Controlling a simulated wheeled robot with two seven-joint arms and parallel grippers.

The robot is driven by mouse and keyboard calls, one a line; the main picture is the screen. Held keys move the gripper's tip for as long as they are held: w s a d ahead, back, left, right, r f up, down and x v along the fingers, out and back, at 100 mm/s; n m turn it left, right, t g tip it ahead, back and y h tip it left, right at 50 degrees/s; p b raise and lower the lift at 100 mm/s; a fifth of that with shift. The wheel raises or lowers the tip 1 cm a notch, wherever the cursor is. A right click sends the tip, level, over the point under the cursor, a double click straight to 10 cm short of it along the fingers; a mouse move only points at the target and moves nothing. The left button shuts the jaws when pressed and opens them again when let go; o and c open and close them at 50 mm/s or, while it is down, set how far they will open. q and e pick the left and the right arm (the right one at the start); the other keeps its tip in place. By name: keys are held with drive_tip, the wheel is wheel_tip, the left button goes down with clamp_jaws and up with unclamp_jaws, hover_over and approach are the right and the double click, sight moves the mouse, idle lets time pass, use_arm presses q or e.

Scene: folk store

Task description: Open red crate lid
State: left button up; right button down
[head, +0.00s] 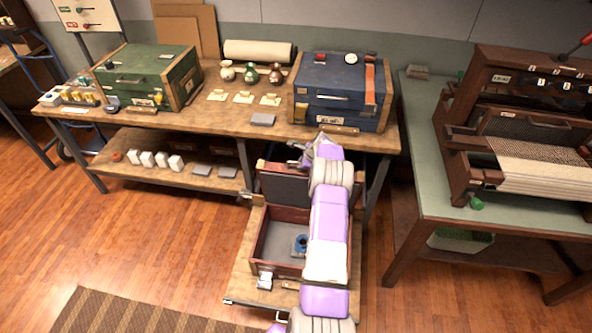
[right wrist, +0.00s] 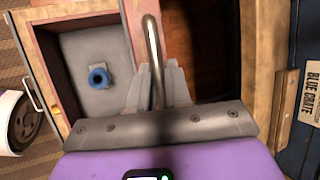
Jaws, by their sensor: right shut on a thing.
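The red crate (head: 262,243) sits on a low wooden stand in front of the long bench. Its lid (head: 283,188) stands raised at the back, with the dark lining facing me. The open crate has a grey inside with a blue ring-shaped thing (head: 301,243) in it, also seen in the right wrist view (right wrist: 98,77). My right gripper (head: 318,150) is at the top of the raised lid. In the right wrist view its fingers (right wrist: 156,85) are shut on the lid's metal handle (right wrist: 152,45). My right arm hides the crate's right part. My left gripper is not in view.
The bench (head: 207,122) behind holds a green crate (head: 140,78), a blue crate (head: 338,95) and several small vases. Its front edge is close to the raised lid. A green table (head: 425,160) with a loom stands right.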

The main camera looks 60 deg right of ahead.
drive_tip(key=shift+w+d, duration=0.1)
drive_tip(key=shift+d, duration=0.15)
drive_tip(key=c, duration=1.1)
unclamp_jaws()
drive_tip(key=shift+c, duration=0.2)
drive_tip(key=shift+r, duration=0.1)
drive_tip(key=v, duration=0.7)
drive_tip(key=shift+s+p, duration=0.2)
drive_tip(key=shift+p, duration=0.2)
